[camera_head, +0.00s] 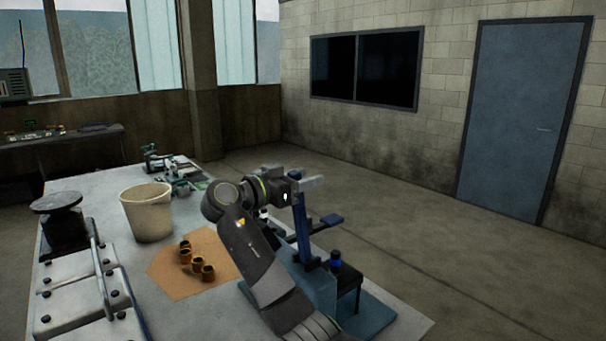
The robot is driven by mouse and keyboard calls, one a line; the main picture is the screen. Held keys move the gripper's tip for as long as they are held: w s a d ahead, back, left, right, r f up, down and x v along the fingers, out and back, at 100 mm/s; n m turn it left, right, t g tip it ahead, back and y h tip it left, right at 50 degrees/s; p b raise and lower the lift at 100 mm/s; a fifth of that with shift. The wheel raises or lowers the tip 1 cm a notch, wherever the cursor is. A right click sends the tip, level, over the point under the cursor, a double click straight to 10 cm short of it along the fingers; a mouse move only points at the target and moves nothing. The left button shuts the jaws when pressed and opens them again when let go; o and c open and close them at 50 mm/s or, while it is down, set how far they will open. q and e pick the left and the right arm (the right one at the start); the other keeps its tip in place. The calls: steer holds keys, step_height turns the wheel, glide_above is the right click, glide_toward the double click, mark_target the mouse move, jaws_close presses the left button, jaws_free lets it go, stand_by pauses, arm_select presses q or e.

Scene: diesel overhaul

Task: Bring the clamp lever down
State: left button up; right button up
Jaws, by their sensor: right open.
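A blue clamp fixture stands on the near right corner of the bench, on a teal base (366,318). A blue upright bar (302,232) rises from it, and I take this to be the clamp lever, standing up. A short blue arm with a flat pad (329,221) sticks out to its right. My right gripper (312,184) is open at the top of the upright bar. I cannot tell whether it touches the bar. My right arm hides the fixture's left side. My left gripper is not in view.
A cream bucket (147,211) stands left of my right arm. Several brass bushings (207,272) lie on a brown sheet (174,285). A grey cover with a handle (75,305) and a dark round-topped stand (62,228) are at left. Small green-grey parts (178,173) lie at the far end.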

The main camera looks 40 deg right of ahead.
steer(key=shift+a, duration=0.1)
steer(key=shift+c, duration=0.9)
jaws_close()
